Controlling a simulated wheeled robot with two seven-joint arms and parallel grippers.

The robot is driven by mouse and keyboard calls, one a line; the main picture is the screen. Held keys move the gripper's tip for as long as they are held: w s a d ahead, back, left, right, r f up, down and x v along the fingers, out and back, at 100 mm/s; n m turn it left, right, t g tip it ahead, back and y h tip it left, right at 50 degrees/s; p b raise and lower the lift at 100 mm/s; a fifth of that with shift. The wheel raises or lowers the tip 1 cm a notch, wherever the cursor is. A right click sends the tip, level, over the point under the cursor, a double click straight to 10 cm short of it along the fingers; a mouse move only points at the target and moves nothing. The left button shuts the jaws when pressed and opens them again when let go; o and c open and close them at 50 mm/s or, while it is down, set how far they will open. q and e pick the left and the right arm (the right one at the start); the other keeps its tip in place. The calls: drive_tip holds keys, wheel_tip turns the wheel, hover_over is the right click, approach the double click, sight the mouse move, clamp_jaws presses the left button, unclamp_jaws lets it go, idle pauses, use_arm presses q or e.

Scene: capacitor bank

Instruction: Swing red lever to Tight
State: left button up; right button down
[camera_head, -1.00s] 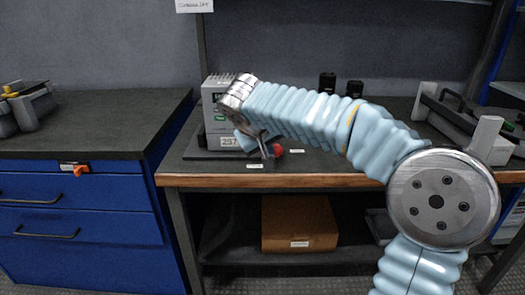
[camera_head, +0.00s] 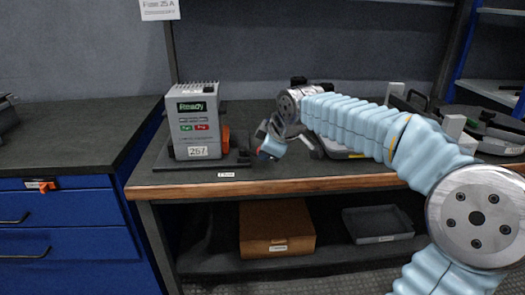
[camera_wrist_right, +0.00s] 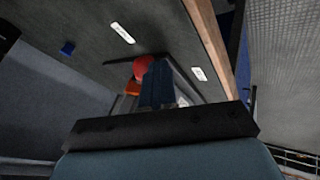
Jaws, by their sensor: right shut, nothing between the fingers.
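The grey unit (camera_head: 197,122) with a green "Ready" screen and a "267" plate stands upright on a dark base plate on the bench. I cannot tell whether the fingers touch the knob. My left gripper is out of view.
A grey device (camera_head: 492,130) sits at the bench's right. A cardboard box (camera_head: 275,228) and a grey tray (camera_head: 378,223) are on the lower shelf. A blue drawer cabinet (camera_head: 75,241) stands left.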

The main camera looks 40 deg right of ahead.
drive_tip(key=shift+w+d, duration=0.1)
drive_tip(key=shift+d, duration=0.65)
drive_tip(key=shift+d+r, duration=0.1)
drive_tip(key=shift+d, duration=0.05)
